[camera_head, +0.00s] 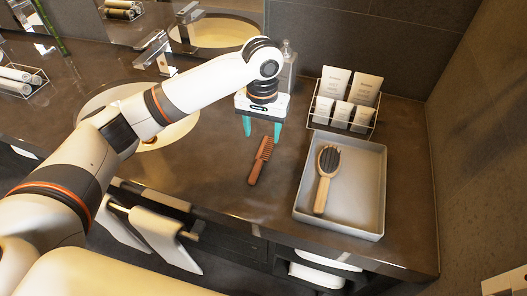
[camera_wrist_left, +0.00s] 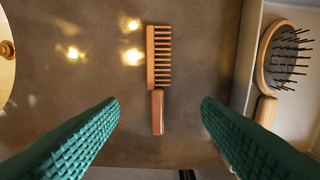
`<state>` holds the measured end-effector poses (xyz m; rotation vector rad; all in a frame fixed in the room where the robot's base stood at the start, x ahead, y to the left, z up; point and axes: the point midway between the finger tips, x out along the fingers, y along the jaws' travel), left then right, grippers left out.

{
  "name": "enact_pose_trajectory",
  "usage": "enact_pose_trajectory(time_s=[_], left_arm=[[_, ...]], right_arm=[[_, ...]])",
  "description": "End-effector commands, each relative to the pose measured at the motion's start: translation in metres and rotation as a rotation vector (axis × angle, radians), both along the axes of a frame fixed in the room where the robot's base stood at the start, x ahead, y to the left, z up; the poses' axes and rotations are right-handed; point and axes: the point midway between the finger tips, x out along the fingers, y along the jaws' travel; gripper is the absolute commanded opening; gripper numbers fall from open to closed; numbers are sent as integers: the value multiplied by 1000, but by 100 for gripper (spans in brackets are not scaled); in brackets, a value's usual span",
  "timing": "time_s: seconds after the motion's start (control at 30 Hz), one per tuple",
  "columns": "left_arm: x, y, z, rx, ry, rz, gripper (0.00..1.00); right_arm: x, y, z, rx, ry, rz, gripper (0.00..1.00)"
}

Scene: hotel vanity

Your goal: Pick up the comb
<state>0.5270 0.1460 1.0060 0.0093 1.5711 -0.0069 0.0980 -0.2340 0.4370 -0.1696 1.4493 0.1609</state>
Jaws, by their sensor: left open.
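The reddish-brown wooden comb (camera_head: 261,160) lies flat on the dark counter, left of the grey tray. In the left wrist view the comb (camera_wrist_left: 158,80) lies lengthwise, teeth pointing right, its handle toward the bottom between the two green fingers. My left gripper (camera_head: 262,130) is open and empty, above the counter at the comb's far end in the head view. In the left wrist view the left gripper's fingers (camera_wrist_left: 160,112) are wide apart on either side of the comb, not touching it. My right gripper is not in view.
A grey tray (camera_head: 375,195) right of the comb holds a wooden hairbrush (camera_head: 325,180). A wire rack of white tubes (camera_head: 345,100) stands behind the tray. A round sink (camera_head: 100,100) is at left, with a faucet (camera_head: 155,55). A clear bottle (camera_head: 288,62) stands behind the gripper.

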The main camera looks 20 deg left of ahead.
Motion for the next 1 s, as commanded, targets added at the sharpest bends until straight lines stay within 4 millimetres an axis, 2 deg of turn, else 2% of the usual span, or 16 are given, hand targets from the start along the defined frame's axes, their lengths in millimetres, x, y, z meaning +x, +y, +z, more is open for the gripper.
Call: enact_pose_trajectory(time_s=[0.03, 0.1, 0.2, 0.37, 0.5, 0.57, 0.73, 1.0], left_arm=[[0, 1, -9, 1, 3, 1, 58], [0, 1, -21, 1, 2, 1, 58], [0, 1, -33, 0, 1, 0, 58], [1, 1, -44, 0, 0, 0, 58], [3, 2, -62, 1, 1, 0, 58], [4, 3, -71, 1, 0, 0, 58], [4, 2, -90, -1, -2, -2, 58], [4, 2, -93, -1, -3, -3, 57]], right_arm=[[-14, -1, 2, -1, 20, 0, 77], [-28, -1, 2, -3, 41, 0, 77], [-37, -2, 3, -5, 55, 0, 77], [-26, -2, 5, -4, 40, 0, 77], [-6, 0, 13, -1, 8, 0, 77], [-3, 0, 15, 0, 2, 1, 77], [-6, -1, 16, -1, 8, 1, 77], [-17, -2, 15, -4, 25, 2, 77]])
